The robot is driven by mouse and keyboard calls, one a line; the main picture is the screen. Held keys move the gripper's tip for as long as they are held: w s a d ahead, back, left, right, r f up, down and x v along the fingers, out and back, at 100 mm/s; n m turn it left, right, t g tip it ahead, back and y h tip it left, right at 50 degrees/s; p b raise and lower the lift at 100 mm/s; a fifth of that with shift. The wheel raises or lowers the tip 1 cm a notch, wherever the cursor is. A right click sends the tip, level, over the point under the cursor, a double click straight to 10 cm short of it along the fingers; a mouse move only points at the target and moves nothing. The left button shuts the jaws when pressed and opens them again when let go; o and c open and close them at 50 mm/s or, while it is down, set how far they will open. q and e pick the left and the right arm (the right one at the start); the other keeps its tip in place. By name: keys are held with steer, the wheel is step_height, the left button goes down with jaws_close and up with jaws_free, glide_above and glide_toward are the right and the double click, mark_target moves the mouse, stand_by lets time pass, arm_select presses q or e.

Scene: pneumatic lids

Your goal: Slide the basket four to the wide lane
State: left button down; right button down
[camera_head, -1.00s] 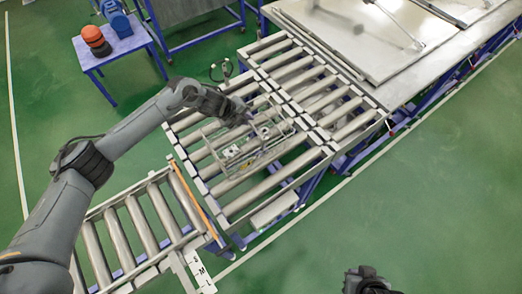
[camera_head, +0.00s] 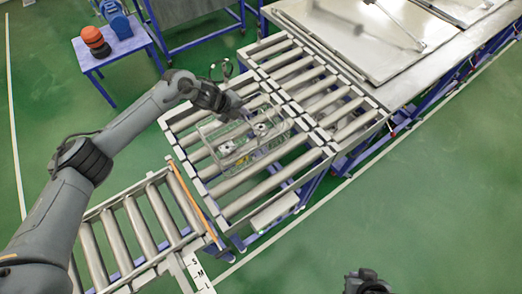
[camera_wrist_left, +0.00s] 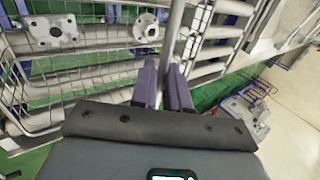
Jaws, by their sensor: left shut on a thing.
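A wire basket (camera_head: 232,161) with metal parts inside lies on the roller table (camera_head: 262,190), on the long rollers left of the dividing rail. My left gripper (camera_head: 241,113) is at the basket's upper side in the head view. In the left wrist view its two purple fingers (camera_wrist_left: 164,82) are shut on the basket's edge; the exact contact is partly hidden. The basket's wire mesh (camera_wrist_left: 95,84) and flanged parts show left of the fingers there. My right gripper (camera_head: 366,280) shows only in part at the bottom edge, and its jaws cannot be made out.
Shorter rollers (camera_head: 318,88) lie beyond the dividing rail, beside a metal bench (camera_head: 375,35). A separate roller conveyor (camera_head: 130,232) with an orange strip stands lower left. A small blue table (camera_head: 118,50) stands upper left. Green floor is open at right.

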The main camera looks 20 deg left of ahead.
arm_select(q)
steer(key=shift+w+a+f+b, duration=0.1)
steer(key=shift+w+a+b, duration=0.85)
steer(key=shift+a, duration=0.25)
steer(key=shift+w+a+b, duration=0.8)
steer(key=shift+a+b, duration=0.2)
steer(key=shift+a, duration=0.15)
steer(key=shift+w+a+b, duration=0.3)
steer(key=shift+a+b, duration=0.1)
steer(key=shift+a, duration=0.2)
steer(key=c, duration=1)
jaws_free()
steer(key=shift+c, duration=0.2)
steer(key=shift+r+p, duration=3.05)
steer(key=shift+r, duration=1.05)
